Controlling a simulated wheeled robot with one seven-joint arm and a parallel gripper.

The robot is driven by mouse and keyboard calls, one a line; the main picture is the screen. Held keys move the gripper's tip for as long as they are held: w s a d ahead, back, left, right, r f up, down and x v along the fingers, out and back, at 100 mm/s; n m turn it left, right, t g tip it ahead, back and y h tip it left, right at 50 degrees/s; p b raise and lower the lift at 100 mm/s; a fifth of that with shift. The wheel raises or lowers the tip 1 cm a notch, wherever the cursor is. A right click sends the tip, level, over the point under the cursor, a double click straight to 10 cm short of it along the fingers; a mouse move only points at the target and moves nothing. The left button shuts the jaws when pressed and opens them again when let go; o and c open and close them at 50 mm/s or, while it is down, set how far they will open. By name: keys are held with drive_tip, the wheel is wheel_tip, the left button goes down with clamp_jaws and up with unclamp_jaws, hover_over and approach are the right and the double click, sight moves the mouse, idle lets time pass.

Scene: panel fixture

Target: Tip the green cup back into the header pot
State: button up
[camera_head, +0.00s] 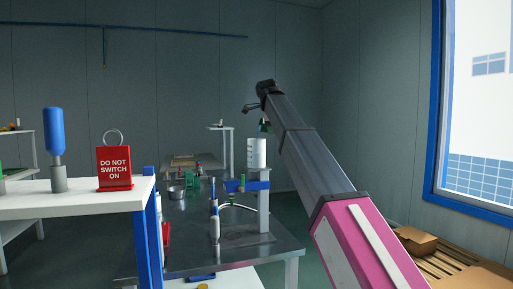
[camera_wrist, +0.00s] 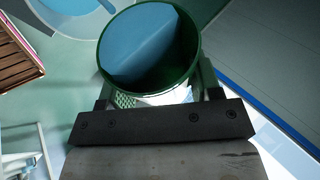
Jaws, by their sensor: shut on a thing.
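The green cup (camera_wrist: 190,62) is held between the fingers of my gripper (camera_wrist: 158,96), with blue liquid inside, its surface slanting across the cup. In the head view the small green cup (camera_head: 264,127) hangs under the end of my raised arm. It is just above and slightly right of the white header pot (camera_head: 256,153), which has marks on its side and stands on a post. The two look apart. In the wrist view a round pale vessel holding blue liquid, apparently the header pot (camera_wrist: 40,18), shows at the top left, cut by the frame edge.
The grey bench (camera_head: 190,246) carries a metal bowl (camera_head: 177,192), a green item (camera_head: 193,184) and upright white-and-blue parts (camera_head: 215,225). A white shelf (camera_head: 75,207) at left holds a red sign (camera_head: 115,168) and a blue bottle (camera_head: 54,131).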

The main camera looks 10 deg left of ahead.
drive_tip(key=shift+s+a+f+n+t+h+p, duration=0.1)
drive_tip(key=shift+a+f+n+t+h+p, duration=0.25)
drive_tip(key=shift+h, duration=0.35)
idle(1.4)
